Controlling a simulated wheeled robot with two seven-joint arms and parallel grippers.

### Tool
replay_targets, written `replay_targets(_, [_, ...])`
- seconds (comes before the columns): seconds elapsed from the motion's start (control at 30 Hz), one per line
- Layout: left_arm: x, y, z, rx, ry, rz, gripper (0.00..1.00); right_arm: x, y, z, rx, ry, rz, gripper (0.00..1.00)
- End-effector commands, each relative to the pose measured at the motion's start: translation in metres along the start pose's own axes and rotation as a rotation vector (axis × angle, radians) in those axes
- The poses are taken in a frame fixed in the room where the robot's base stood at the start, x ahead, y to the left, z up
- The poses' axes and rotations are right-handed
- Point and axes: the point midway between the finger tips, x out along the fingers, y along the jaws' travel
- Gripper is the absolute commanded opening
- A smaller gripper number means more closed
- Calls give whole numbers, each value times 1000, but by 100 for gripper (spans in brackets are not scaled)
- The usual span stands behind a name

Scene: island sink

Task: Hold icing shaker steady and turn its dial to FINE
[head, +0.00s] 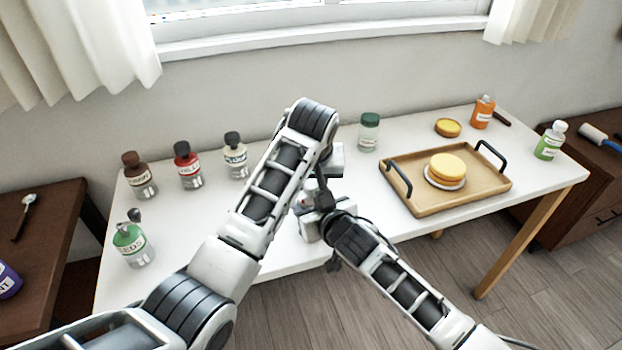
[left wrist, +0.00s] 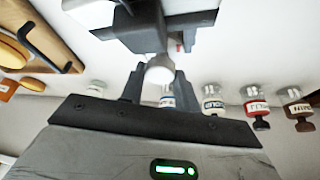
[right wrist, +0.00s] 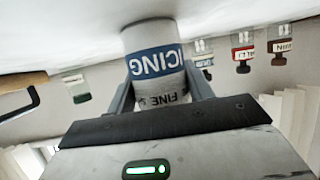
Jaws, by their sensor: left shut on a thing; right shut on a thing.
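The icing shaker (right wrist: 155,64) shows in the right wrist view, upside down in the picture, with a blue band reading ICING. Its pale dial part (right wrist: 165,97) shows the word FINE. My right gripper (right wrist: 162,108) is shut on the shaker, one finger on each side of that part. In the left wrist view my left gripper (left wrist: 158,90) is shut on a whitish round part of the shaker (left wrist: 160,70). In the head view my left gripper (head: 328,165) and right gripper (head: 315,215) are close together, and my arms hide the shaker.
A green-capped jar (head: 369,132) and a wooden tray (head: 410,195) with yellow cakes (head: 447,166) are to the right.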

Motion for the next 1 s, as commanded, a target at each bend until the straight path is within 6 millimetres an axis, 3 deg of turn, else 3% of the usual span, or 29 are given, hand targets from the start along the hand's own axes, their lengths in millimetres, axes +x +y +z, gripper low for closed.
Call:
replay_targets(0.07, [-1, 0, 0, 1, 1, 0, 9, 0, 2, 1, 1, -4, 3, 26])
replay_targets(0.1, [-1, 0, 0, 1, 1, 1, 37, 0, 2, 1, 1, -4, 3, 26])
replay_targets(0.13, [-1, 0, 0, 1, 1, 1, 41, 0, 2, 1, 1, -4, 3, 26])
replay_targets(0.43, [-2, 0, 0, 1, 1, 1, 41, 0, 1, 1, 0, -3, 2, 26])
replay_targets(0.57, [-14, 1, -1, 1, 3, 3, 41, 0, 1, 1, 0, -3, 2, 26])
replay_targets(1.0, [-101, 1, -1, 1, 4, 3, 41, 0, 0, 1, 0, -2, 1, 26])
